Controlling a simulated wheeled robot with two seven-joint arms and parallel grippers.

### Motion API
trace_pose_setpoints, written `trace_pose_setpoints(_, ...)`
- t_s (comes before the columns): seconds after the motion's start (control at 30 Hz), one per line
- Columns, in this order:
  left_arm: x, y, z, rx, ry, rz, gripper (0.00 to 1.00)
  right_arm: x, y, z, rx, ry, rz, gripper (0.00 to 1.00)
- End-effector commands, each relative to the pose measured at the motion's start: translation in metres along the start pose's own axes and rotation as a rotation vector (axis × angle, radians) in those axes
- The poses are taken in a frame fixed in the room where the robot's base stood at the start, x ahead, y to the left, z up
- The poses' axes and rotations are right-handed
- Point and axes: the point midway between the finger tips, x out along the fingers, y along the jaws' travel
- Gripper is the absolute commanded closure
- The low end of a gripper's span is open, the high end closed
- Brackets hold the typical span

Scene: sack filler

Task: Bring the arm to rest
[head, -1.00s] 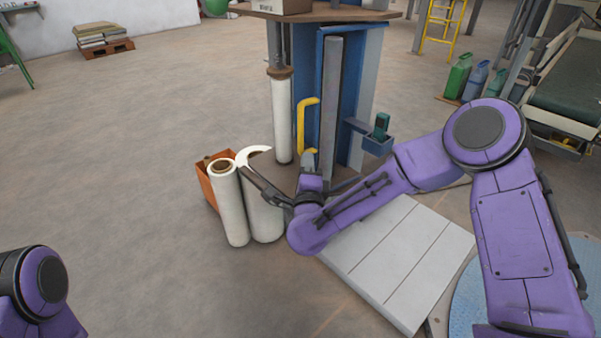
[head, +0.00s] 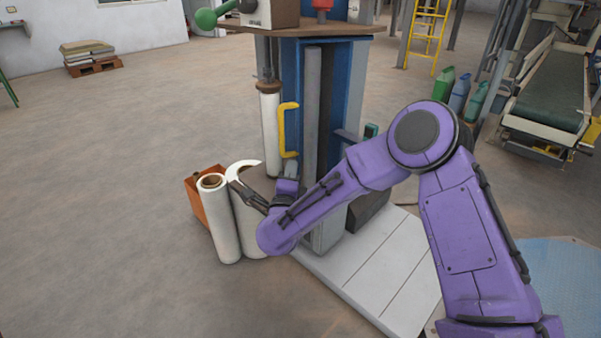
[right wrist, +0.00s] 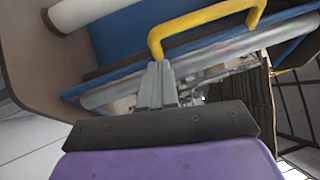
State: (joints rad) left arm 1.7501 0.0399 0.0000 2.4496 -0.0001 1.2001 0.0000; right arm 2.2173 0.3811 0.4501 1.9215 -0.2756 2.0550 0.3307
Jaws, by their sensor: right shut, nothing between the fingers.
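My right arm is purple and reaches from the lower right toward the blue machine column (head: 343,80) in the head view. Its right gripper (head: 291,170) is small there, just below the yellow handle (head: 288,130) on the column. In the right wrist view the grey fingers (right wrist: 158,82) are together with nothing between them. Their tips appear close below the yellow handle (right wrist: 205,22); whether they touch it I cannot tell. My left gripper is not in view.
White rolls (head: 220,222) stand beside an orange box (head: 194,192), close to my right forearm. A pale platform (head: 375,275) lies beneath the arm. Jugs (head: 458,92) and a conveyor (head: 552,95) stand at the right. The floor at left is open.

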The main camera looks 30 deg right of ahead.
Motion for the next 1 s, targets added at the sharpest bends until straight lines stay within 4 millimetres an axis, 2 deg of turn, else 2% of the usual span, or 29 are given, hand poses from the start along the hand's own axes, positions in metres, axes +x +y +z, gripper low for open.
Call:
trace_pose_setpoints(0.1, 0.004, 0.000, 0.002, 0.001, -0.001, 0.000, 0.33, -0.035, 0.003, 0.009, -0.002, -0.021, 0.002, 1.00)
trace_pose_setpoints(0.2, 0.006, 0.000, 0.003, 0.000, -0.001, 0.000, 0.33, -0.062, 0.003, 0.009, -0.002, -0.017, 0.002, 1.00)
trace_pose_setpoints(0.33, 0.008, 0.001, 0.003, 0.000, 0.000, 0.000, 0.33, -0.088, 0.003, 0.008, -0.003, -0.011, 0.002, 1.00)
trace_pose_setpoints(0.5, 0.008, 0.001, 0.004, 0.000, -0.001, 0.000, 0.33, -0.104, 0.003, 0.009, -0.002, -0.006, 0.002, 1.00)
trace_pose_setpoints(0.67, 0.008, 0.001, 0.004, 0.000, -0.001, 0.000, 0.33, -0.106, 0.003, 0.010, -0.005, -0.007, 0.003, 1.00)
trace_pose_setpoints(0.77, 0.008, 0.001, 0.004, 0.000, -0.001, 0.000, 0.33, -0.108, 0.009, 0.022, -0.092, -0.078, 0.031, 1.00)
trace_pose_setpoints(0.8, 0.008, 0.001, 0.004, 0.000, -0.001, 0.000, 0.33, -0.111, 0.017, 0.029, -0.173, -0.139, 0.060, 1.00)
trace_pose_setpoints(0.87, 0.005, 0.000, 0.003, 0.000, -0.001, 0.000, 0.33, -0.118, 0.042, 0.031, -0.368, -0.259, 0.128, 1.00)
trace_pose_setpoints(0.93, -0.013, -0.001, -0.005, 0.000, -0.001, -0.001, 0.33, -0.142, 0.087, 0.009, -0.675, -0.433, 0.279, 1.00)
trace_pose_setpoints(1.0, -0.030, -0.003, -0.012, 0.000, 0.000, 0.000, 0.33, -0.174, 0.128, -0.028, -0.918, -0.582, 0.438, 1.00)
